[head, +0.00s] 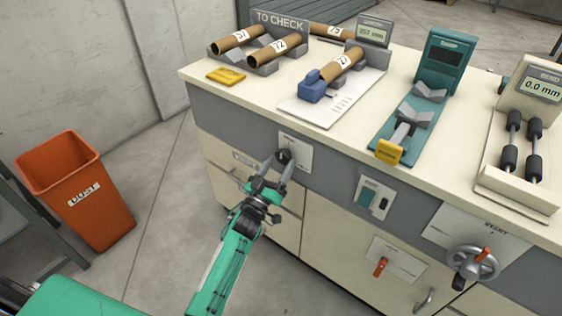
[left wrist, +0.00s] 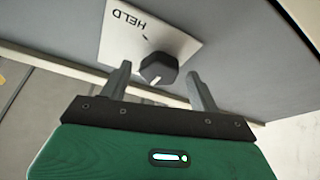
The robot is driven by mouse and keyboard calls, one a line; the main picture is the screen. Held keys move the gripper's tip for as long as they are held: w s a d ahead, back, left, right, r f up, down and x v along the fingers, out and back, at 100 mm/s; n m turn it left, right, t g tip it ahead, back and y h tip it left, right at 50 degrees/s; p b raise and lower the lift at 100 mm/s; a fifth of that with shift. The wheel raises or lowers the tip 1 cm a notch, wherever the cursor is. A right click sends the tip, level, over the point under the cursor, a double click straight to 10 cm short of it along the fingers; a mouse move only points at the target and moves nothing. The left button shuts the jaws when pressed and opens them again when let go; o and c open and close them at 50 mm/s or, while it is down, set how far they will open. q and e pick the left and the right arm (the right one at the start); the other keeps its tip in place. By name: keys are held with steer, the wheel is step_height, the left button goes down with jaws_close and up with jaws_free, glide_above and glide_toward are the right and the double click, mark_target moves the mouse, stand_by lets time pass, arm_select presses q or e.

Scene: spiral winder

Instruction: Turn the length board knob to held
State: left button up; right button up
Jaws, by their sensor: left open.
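The length board knob (head: 283,156) is a dark round knob on a pale plate (head: 299,159) on the grey front panel of the bench. In the left wrist view the knob (left wrist: 158,68) has a pale pointer mark, and its plate (left wrist: 118,30) reads HELD, upside down. The mark does not point at that word. My left gripper (head: 279,166) is open, with its fingers close to the knob. In the left wrist view the fingertips (left wrist: 160,72) stand on either side of the knob; whether they touch it, I cannot tell. My right gripper is not in view.
On the bench top, a cardboard tube (head: 342,65) lies on the white length board (head: 312,108). A TO CHECK rack (head: 262,68) with tubes stands behind. A switch plate (head: 374,197) and a red-handled valve plate (head: 398,259) are right of the knob. An orange dust bin (head: 75,190) stands left.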

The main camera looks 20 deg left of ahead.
arm_select(q)
steer(key=shift+x, duration=0.9)
steer(key=c, duration=1)
steer(key=shift+o, duration=0.2)
